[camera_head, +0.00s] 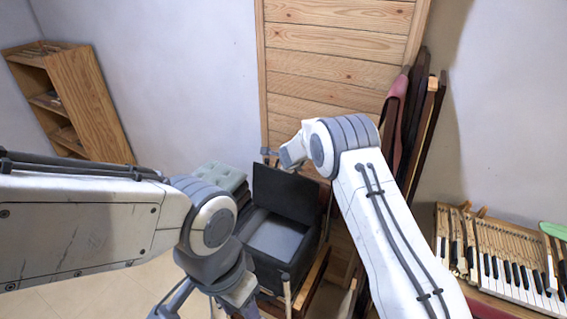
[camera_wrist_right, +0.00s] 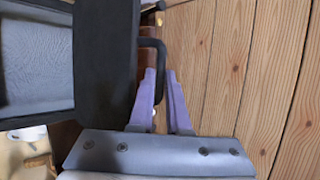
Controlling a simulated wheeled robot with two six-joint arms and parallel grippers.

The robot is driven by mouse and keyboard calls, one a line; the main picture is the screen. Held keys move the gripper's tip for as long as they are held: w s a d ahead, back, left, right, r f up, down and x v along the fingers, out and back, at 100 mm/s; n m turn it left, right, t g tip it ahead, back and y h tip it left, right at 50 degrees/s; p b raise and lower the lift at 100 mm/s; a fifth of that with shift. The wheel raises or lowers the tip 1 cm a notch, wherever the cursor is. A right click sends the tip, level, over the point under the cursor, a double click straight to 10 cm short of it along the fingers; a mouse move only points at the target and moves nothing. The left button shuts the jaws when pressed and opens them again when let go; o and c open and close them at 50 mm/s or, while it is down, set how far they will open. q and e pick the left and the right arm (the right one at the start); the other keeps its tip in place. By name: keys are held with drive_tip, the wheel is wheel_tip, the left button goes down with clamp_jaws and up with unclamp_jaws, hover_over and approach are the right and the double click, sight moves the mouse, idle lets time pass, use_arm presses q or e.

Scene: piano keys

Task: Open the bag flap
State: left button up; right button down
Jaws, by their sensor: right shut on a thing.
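The bag (camera_head: 257,262) is a black box-shaped case on the floor area ahead. Its flap (camera_head: 284,192) stands raised at the back, and the grey inside (camera_head: 275,237) shows. In the right wrist view the dark flap edge (camera_wrist_right: 112,60) is at left, with a black bent handle (camera_wrist_right: 152,43) coming off it. My right gripper (camera_wrist_right: 161,75) has its purple fingers shut on this handle.
A wooden plank panel (camera_head: 340,45) stands close behind the bag. Dark boards (camera_head: 412,125) lean at right, beside a piano keyboard (camera_head: 510,265). A wooden shelf (camera_head: 92,105) is at far left.

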drive_tip(key=shift+w+d+r, duration=0.2)
drive_tip(key=shift+w+d, duration=0.05)
drive_tip(key=shift+d, duration=0.15)
drive_tip(key=shift+a, duration=0.1)
drive_tip(key=c, duration=0.9)
unclamp_jaws()
drive_tip(key=shift+s+a, duration=0.1)
drive_tip(key=shift+a, duration=0.05)
drive_tip(key=shift+s, duration=0.1)
drive_tip(key=shift+s+a+r+b, duration=0.1)
drive_tip(key=shift+s+r+b, duration=0.1)
drive_tip(key=shift+b, duration=0.15)
drive_tip(key=shift+b+v, duration=1.2)
drive_tip(key=shift+v, duration=3.6)
